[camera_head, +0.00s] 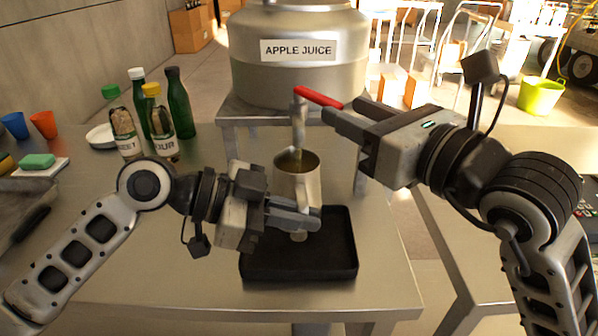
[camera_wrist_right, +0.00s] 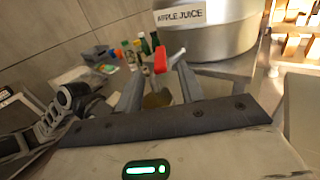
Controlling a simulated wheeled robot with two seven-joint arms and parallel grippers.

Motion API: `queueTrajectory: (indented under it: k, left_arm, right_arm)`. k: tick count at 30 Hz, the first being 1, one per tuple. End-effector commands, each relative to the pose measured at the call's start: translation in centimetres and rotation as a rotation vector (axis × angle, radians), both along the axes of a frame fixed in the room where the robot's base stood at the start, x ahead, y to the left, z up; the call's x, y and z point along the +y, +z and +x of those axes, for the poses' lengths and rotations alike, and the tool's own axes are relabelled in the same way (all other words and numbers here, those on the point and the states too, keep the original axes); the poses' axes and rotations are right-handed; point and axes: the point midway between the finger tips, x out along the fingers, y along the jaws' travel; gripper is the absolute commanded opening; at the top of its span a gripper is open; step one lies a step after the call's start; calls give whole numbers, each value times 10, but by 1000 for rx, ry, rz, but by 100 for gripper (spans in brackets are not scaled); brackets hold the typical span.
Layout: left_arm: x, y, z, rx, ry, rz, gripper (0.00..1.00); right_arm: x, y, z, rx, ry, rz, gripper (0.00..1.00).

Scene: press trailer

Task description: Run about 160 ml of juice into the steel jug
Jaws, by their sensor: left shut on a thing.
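The steel tank (camera_head: 300,75) labelled APPLE JUICE stands on a metal stand. Its tap (camera_head: 299,115) points down and has a red lever (camera_head: 318,97) turned out to the right. The steel jug (camera_head: 292,185) is upright below the tap, with a yellowish-brown tint inside; I cannot make out its level or a clear stream. My left gripper (camera_head: 293,215) is shut on the jug's handle side. My right gripper (camera_head: 347,112) is open, its fingertips close to the lever's end. In the right wrist view the red lever (camera_wrist_right: 160,60) shows between the spread fingers (camera_wrist_right: 158,85).
A black drip tray (camera_head: 300,262) lies under the jug. Several bottles (camera_head: 160,120) stand at the left behind my left arm. Orange (camera_head: 43,124) and blue (camera_head: 14,125) cups and a green sponge (camera_head: 38,160) are farther left. The table's front right is clear.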

Motion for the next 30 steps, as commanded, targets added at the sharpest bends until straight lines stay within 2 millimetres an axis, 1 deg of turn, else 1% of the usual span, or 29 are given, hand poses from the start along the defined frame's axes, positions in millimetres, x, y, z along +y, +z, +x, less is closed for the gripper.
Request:
queueTrajectory:
  k: [3,6,9,12,17,18,20,21,22,26,29,30]
  left_arm:
    - [19,0,-18,-2,3,3,0]
    - [32,0,-32,-1,2,4,0]
    - [42,0,-43,-2,1,0,0]
    - [45,1,-46,-4,1,-1,0]
    - [45,2,-46,-4,1,-2,0]
    - [45,0,-46,0,0,1,0]
    - [45,0,-46,0,0,0,0]
    - [45,0,-46,0,0,0,0]
    - [45,0,-46,-1,0,0,0]
    - [45,1,-46,-2,0,-1,0]
    - [45,1,-46,-2,0,-1,0]
    - [45,1,-46,-2,0,-1,0]
  right_arm:
    - [0,0,0,0,0,0,38]
    - [0,0,0,0,0,0,38]
    - [0,0,0,0,0,0,38]
    - [0,0,0,0,0,0,38]
    - [0,0,0,0,0,0,38]
    - [0,0,0,0,0,0,35]
    - [0,1,0,-2,1,-2,19]
    - [0,2,0,-4,2,-9,8]
    - [0,4,1,-8,3,-17,0]
    - [3,20,3,-40,22,-104,0]
    - [32,28,3,-119,118,-296,0]
    - [46,31,2,-162,166,-396,0]
